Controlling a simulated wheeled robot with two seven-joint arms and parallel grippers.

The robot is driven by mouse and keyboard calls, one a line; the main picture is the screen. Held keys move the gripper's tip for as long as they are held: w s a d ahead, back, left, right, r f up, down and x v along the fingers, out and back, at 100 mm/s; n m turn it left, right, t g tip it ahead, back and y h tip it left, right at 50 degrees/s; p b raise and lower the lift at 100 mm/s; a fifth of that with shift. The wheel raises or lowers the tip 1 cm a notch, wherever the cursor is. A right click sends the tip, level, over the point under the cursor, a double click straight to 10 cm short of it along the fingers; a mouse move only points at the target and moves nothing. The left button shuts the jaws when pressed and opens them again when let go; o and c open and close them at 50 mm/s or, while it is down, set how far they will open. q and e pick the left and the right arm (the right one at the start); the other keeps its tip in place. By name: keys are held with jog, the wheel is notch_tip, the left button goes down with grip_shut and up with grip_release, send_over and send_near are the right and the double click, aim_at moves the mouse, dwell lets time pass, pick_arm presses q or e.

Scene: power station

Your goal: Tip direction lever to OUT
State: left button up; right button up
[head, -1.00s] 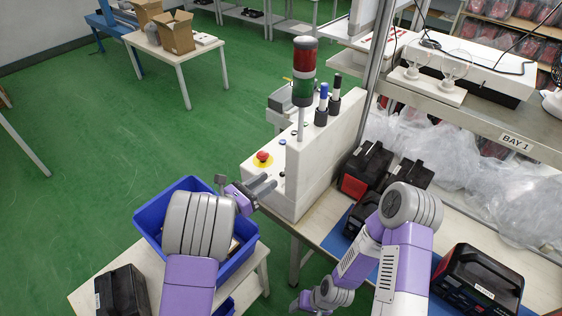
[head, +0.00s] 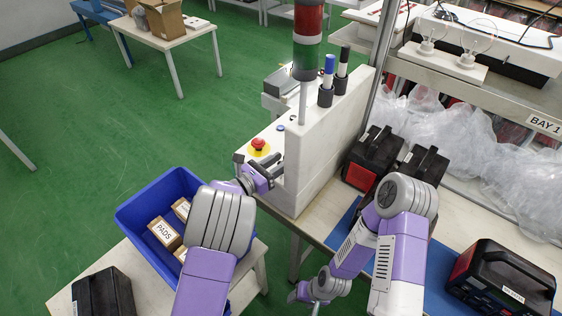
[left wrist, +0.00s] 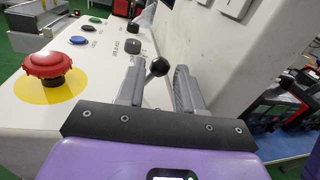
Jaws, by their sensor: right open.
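The direction lever (left wrist: 158,67), a short stalk with a black ball knob, stands on the white control console. In the left wrist view its knob shows between the two grey fingers of my left gripper (left wrist: 158,84). The fingers are apart; I see no finger touching the knob. In the head view my left gripper (head: 270,164) is at the console's front right, beside the red stop button (head: 259,144), and the lever is not clear there. My right gripper (head: 303,294) hangs low near the bench's front edge, small and partly hidden by its arm.
The console's upright white wall (head: 325,145) stands close right of my left gripper. A signal tower (head: 308,40) rises above it. A blue bin (head: 150,215) with boxes of pads is at lower left. Black-and-red units (head: 375,155) sit on the bench at right.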

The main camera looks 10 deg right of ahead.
pick_arm(q)
jog(key=shift+w+d, duration=0.35)
jog(key=shift+d, duration=0.15)
grip_shut()
jog(key=shift+w+a+f+n+b, duration=0.1)
jog(key=shift+w+a+n+b, duration=0.2)
jog(key=shift+n+b, duration=0.65)
jog(key=n+b, duration=0.1)
jog(key=b, duration=0.1)
jog(key=w+a+n+b, duration=0.1)
jog(key=n+b, duration=0.1)
jog(key=n+t+b, duration=0.1)
jog(key=n+b, duration=0.1)
jog(key=shift+w+a, duration=0.3)
jog(key=shift+a, duration=0.1)
jog(key=shift+w+a+n+b, duration=0.25)
jog(key=shift+n+b, duration=0.25)
jog(key=shift+n, duration=0.45)
jog(key=shift+w+a+f+n+t, duration=0.15)
jog(key=shift+w+a+n+t, duration=0.05)
jog(key=shift+n, duration=0.55)
jog(key=shift+w+a+f+n+t, duration=0.15)
jog(key=shift+w+n+t, duration=0.05)
jog(key=shift+n, duration=0.55)
